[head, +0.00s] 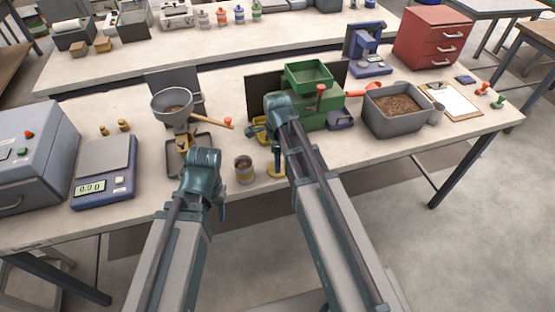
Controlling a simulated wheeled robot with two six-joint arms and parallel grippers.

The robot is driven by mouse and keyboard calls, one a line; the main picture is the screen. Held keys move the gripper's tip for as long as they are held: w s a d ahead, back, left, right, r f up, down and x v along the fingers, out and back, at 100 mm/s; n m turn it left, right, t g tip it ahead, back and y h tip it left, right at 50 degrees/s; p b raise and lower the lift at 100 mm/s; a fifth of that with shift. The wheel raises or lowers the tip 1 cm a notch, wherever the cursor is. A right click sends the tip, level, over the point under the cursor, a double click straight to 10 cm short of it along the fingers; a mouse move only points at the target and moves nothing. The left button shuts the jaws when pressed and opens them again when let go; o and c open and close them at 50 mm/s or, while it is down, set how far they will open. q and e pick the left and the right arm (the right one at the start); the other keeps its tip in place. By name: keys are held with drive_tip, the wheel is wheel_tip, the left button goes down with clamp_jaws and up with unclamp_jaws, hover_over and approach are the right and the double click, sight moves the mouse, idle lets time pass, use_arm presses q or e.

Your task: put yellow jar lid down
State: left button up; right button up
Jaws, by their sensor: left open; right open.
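A yellow disc, which looks like the jar lid (276,173), is at the front edge of the near table, right of a small open jar (244,172) with a yellowish band and brownish contents. My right gripper (277,152) is open directly above the lid, pointing down. Its fingers are partly hidden by my arm, and I cannot tell whether they touch the lid. My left gripper (203,177) is open near the front edge, left of the jar. Its fingertips are mostly hidden by its wrist.
A grey funnel stand (173,104) is behind my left gripper. A green machine (318,112) is behind my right gripper. The table front around the jar is narrow.

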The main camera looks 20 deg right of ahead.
wheel_tip(320, 180, up, 12)
drive_tip(key=p, duration=1.1)
drive_tip(key=shift+f, duration=0.2)
drive_tip(key=shift+a, duration=0.1)
drive_tip(key=s+a+n, duration=0.5)
drive_tip(key=s+n, duration=0.2)
drive_tip(key=n, duration=0.5)
drive_tip(key=s+a+n+h, duration=0.1)
drive_tip(key=s+a+n, duration=0.4)
drive_tip(key=n, duration=0.7)
drive_tip(key=shift+s+a, duration=0.15)
drive_tip(key=shift+s, duration=1)
